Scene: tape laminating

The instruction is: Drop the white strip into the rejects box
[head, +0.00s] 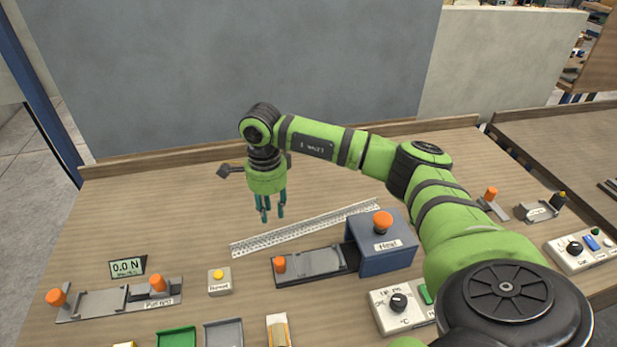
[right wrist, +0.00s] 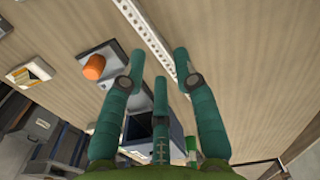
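My right gripper (head: 268,212) hangs fingers-down above the table, behind the heat station. Its teal fingers are apart with nothing between them, as the right wrist view (right wrist: 160,66) also shows. A long pale perforated strip (head: 305,229) lies diagonally on the table close to the gripper; it also shows beyond the fingertips in the right wrist view (right wrist: 148,35). I cannot tell whether this is the white strip. A small white and orange piece (head: 278,331) lies at the front edge. No box labelled rejects is readable. My left gripper is not in view.
A blue heat block (head: 384,250) with an orange knob stands right of a grey plate. A green tray (head: 177,338) and grey tray (head: 223,334) are at the front. A peel fixture (head: 118,302) with orange knobs and a force display (head: 127,267) are left. The back left is clear.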

